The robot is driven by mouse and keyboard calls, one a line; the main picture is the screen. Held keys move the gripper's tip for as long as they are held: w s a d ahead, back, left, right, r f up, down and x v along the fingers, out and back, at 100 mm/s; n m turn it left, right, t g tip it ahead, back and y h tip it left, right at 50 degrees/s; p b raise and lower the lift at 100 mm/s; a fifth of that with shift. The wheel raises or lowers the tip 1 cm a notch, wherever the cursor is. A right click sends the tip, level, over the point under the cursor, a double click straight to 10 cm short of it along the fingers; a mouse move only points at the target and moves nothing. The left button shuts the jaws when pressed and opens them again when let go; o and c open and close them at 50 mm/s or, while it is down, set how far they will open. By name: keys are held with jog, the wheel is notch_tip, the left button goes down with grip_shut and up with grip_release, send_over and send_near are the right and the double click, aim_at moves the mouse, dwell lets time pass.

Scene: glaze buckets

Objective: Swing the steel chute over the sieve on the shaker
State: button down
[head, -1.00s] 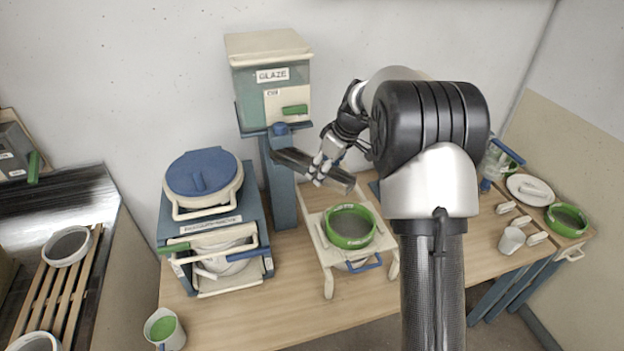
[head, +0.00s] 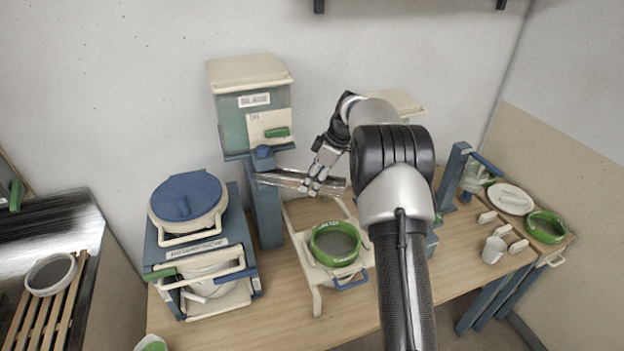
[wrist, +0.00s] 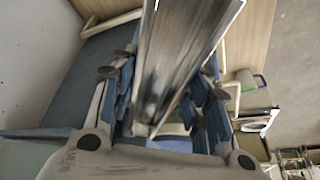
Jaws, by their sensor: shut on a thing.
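The steel chute (head: 285,180) is a grey trough under the glaze hopper (head: 262,106), extending to the right from a blue pivot on the post. My gripper (head: 318,183) is shut on the chute near its right end. In the wrist view the chute (wrist: 172,60) runs between the fingers.
A blue-lidded machine (head: 190,205) stands left of the shaker. A white cup (head: 493,250), a plate (head: 510,199) and another green-rimmed sieve (head: 545,227) are at the right. A slatted rack (head: 52,311) stands at far left. The table front is partly clear.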

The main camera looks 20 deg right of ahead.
jog(key=shift+d, duration=0.1)
jog(key=c, duration=0.9)
grip_release()
jog(key=v, duration=1.2)
